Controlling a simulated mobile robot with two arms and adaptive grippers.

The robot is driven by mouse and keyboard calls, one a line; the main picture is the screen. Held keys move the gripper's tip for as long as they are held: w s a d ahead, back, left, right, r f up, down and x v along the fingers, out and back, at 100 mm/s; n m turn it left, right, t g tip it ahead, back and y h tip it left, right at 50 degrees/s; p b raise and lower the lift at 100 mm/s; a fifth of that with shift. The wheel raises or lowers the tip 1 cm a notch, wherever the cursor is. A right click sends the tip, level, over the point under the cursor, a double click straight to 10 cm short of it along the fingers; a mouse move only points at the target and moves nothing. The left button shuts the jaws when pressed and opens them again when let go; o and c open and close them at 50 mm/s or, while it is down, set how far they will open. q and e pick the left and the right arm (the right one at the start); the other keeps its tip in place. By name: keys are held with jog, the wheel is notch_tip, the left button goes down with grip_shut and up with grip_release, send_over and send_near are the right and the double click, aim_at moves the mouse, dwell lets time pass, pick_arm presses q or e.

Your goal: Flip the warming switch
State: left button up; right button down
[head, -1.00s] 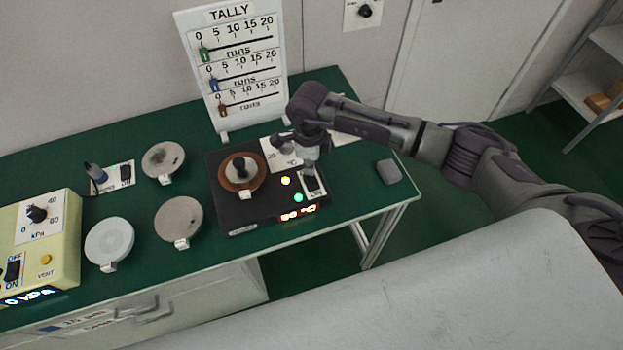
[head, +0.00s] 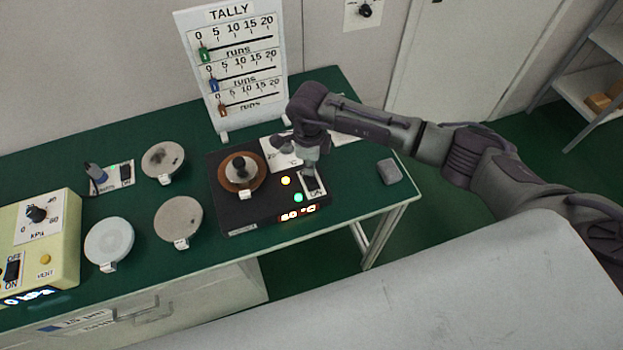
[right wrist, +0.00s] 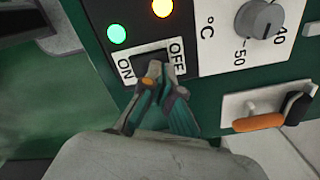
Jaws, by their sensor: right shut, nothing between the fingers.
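The warming switch (right wrist: 150,58) is a black rocker on a white plate marked ON and OFF, on the black warming unit (head: 248,212). In the right wrist view a green lamp (right wrist: 117,34) and a yellow lamp (right wrist: 162,8) are lit beside it. The unit's front display (head: 298,214) glows; it seems to read 50 °C. My right gripper (right wrist: 156,72) is shut and empty, its fingertips at the switch, apparently touching it. The fingertips hide part of the rocker, so its tilt is hard to tell. My left gripper is out of view.
A brown disc with a black knob (head: 241,173) sits on the unit. A temperature dial (right wrist: 259,18) is near the switch. Several round plates, one pale (head: 109,243), lie to the left. A grey block (head: 389,172) is at the right edge. A tally board (head: 234,70) stands behind.

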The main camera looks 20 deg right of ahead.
aim_at(309, 177)
jog(key=shift+f+b, duration=0.95)
jog(key=shift+f, duration=0.15)
dwell(0.3)
jog(key=shift+r, duration=0.1)
jog(key=shift+r+p, duration=2.1)
jog(key=shift+r, duration=1.4)
